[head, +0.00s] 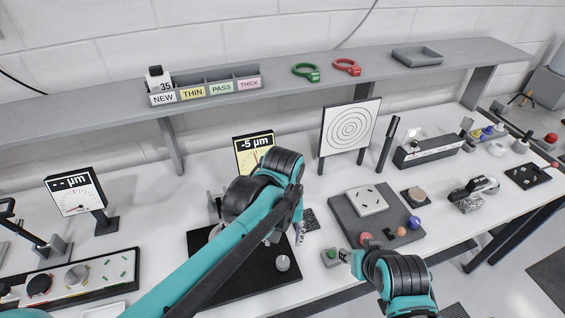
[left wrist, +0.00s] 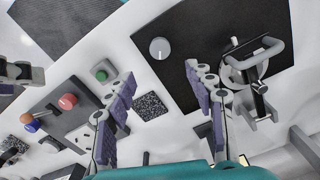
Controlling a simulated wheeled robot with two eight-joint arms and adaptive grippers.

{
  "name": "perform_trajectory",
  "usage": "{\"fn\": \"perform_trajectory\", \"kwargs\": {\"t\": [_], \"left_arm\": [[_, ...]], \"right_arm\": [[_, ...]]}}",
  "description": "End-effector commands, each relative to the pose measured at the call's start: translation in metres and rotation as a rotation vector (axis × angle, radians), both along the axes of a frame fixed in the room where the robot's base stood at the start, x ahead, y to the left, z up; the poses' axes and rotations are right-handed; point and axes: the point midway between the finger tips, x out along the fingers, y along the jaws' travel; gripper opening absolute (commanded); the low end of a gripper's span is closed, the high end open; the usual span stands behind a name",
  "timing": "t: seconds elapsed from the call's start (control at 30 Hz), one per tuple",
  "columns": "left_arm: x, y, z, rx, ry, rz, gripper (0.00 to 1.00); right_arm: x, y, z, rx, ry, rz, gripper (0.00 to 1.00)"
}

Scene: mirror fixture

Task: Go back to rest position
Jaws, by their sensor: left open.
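My left arm crosses the head view from the bottom left. Its elbow-like bend stands over the middle of the bench, and its gripper is mostly hidden behind the arm. In the left wrist view my left gripper (left wrist: 161,75) has its two purple-padded fingers wide apart with nothing between them. It hangs over the white bench top beside the black mat (left wrist: 200,35). A fixture with a round mount and a handle (left wrist: 255,68) stands on the mat. My right gripper (head: 346,257) is low at the bottom right, close to a green button (head: 331,256); its jaw opening is unclear.
A grey knob (head: 283,263) sits on the mat. A speckled plate (left wrist: 151,106) lies beside it. A grey board (head: 350,215) with coloured knobs is to the right. A target board (head: 349,130) and a gauge (head: 250,152) stand behind. A shelf (head: 225,73) runs along the wall.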

Motion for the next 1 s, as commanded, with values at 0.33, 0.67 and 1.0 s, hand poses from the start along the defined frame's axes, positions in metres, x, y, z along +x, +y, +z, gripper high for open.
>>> {"fn": "perform_trajectory", "kwargs": {"t": [0.33, 0.67, 1.0], "left_arm": [[-0.007, 0.045, -0.004, -0.042, -0.114, 0.014, 0.54], [-0.039, 0.151, -0.031, -0.050, -0.484, 0.024, 0.54], [-0.051, 0.182, -0.044, -0.005, -0.624, 0.019, 0.54]], "right_arm": [[0.000, 0.000, -0.012, 0.000, 0.000, 0.000, 0.40], [0.000, 0.000, -0.040, 0.000, 0.000, 0.000, 0.40], [0.000, 0.000, -0.046, 0.000, 0.000, 0.000, 0.40]]}}
